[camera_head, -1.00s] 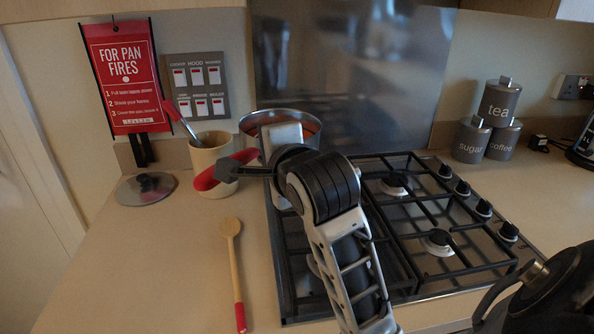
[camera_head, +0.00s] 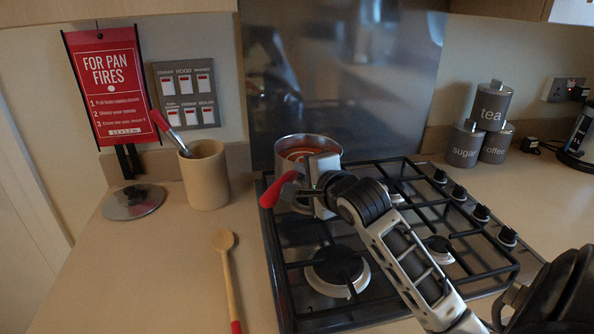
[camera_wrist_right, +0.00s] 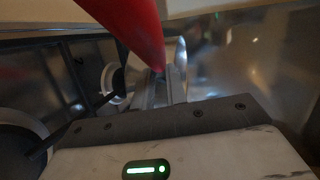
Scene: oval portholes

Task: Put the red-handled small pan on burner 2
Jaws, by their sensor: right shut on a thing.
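The small metal pan (camera_head: 322,143) is at the back left of the hob in the head view, with something orange inside. Its red handle (camera_head: 280,188) points to the left and toward me. My right gripper (camera_head: 318,188) is shut on the handle, close to the pan's wall. The wrist view shows the red handle (camera_wrist_right: 135,30) between me and the metal. The back left burner is hidden behind the pan and gripper. I cannot tell whether the pan touches the grate. The front left burner (camera_head: 337,270) is bare. My left gripper is not in view.
The black gas hob (camera_head: 285,272) has raised grates and several knobs at right. Left of it are a beige crock (camera_head: 205,175), a glass lid (camera_head: 133,202) and a wooden spoon (camera_head: 228,270). Grey canisters (camera_head: 490,105) stand behind right. A shiny splashback (camera_head: 340,75) rises behind.

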